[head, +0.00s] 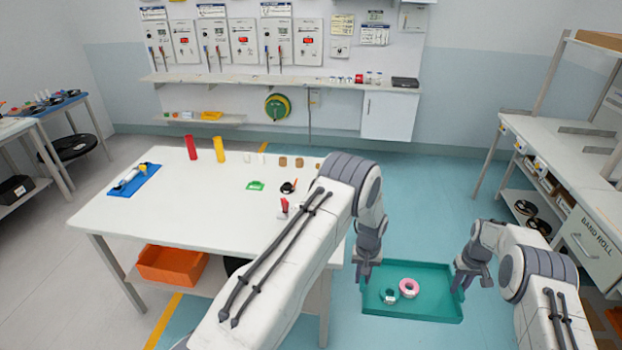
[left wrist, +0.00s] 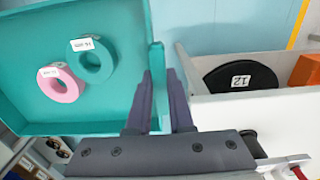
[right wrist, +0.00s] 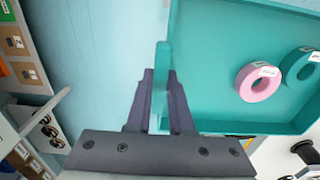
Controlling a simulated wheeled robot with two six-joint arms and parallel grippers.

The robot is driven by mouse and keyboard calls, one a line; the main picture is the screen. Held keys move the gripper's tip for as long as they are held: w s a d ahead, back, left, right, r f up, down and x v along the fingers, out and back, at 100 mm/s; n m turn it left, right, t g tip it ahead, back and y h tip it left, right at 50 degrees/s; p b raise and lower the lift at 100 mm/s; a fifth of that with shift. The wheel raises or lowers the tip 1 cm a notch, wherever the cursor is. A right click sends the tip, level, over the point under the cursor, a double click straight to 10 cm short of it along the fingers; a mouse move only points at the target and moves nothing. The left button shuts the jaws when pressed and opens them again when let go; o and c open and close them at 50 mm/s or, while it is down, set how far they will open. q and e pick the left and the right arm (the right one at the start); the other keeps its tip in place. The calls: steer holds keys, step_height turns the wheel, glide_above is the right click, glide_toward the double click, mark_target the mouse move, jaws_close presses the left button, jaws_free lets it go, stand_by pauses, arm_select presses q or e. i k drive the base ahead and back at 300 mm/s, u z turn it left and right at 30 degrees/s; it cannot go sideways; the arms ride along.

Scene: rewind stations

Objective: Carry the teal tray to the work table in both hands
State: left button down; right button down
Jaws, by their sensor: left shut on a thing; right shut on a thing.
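The teal tray (head: 440,307) hangs level between my two grippers, to the right of the white work table (head: 130,215). A pink ring (head: 409,288) and a teal ring (head: 388,296) lie flat in it. My left gripper (head: 364,278) is shut on the tray's left wall, which also shows in the left wrist view (left wrist: 157,85). My right gripper (head: 470,284) is shut on the tray's right wall, seen between the fingers in the right wrist view (right wrist: 162,85). My left arm covers the table's right part.
The table holds a red cylinder (head: 190,147), a yellow cylinder (head: 219,149), a blue mat (head: 135,179) and small items near its right side. Its front middle is clear. An orange bin (head: 172,264) sits below. A white bench (head: 565,155) stands at right.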

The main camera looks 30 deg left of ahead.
mark_target(210, 188)
steer(key=u, duration=1.45)
steer(key=i, duration=1.95)
steer(key=u, duration=0.05)
